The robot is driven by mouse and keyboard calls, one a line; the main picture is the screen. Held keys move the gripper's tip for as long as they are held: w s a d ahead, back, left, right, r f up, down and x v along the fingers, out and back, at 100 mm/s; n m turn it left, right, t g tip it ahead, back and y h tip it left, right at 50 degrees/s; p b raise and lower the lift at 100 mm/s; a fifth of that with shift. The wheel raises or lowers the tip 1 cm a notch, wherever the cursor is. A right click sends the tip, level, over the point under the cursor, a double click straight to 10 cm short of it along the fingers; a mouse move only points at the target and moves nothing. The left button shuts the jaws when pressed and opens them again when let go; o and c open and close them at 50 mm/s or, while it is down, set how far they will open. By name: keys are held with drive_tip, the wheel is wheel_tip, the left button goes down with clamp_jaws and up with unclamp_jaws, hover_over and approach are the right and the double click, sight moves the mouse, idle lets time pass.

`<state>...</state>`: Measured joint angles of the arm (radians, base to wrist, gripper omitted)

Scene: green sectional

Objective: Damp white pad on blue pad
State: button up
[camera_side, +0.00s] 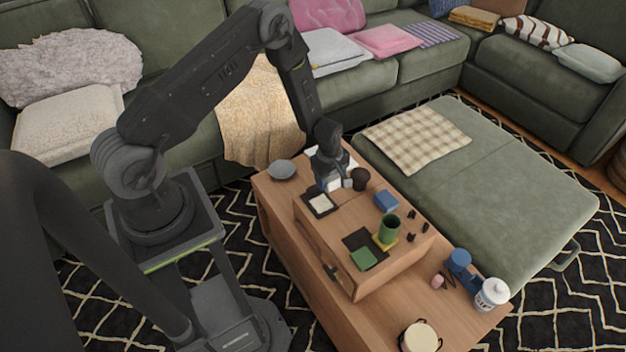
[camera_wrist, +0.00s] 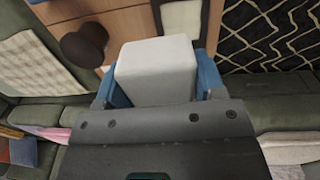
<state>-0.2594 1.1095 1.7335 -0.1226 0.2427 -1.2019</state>
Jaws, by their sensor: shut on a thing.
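The white pad (camera_wrist: 155,72) is a pale, thick block. My gripper (camera_wrist: 158,88) is shut on it, with a blue finger on each side. In the side view, my gripper (camera_side: 333,182) points down just behind a black tray (camera_side: 308,206) holding a flat cream square (camera_side: 320,203). I cannot tell how far the white pad is above the wood. The blue pad (camera_side: 386,201) is a small block on the raised wooden top, to the right of my gripper. A blue patch, probably the blue pad, shows in the wrist view's top left (camera_wrist: 60,10).
A dark brown cup (camera_side: 360,178) stands close to the right of my gripper. A green cup (camera_side: 388,230), a green square (camera_side: 363,259) and small black pieces (camera_side: 412,215) sit on the raised box (camera_side: 340,215). A grey bowl (camera_side: 282,170) is at the left.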

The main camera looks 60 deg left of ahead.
drive_tip(key=t+h, duration=0.2)
hover_over(387, 198)
drive_tip(key=shift+y, duration=0.3)
drive_tip(key=shift+s+a+f, duration=0.1)
drive_tip(key=shift+f, duration=0.8)
drive_tip(key=shift+s+a+f, duration=0.15)
drive_tip(key=shift+f, duration=0.75)
drive_tip(key=shift+s+a+f, duration=0.1)
drive_tip(key=shift+f, duration=0.8)
drive_tip(key=shift+f, duration=0.6)
wheel_tip(387, 198, up, 7)
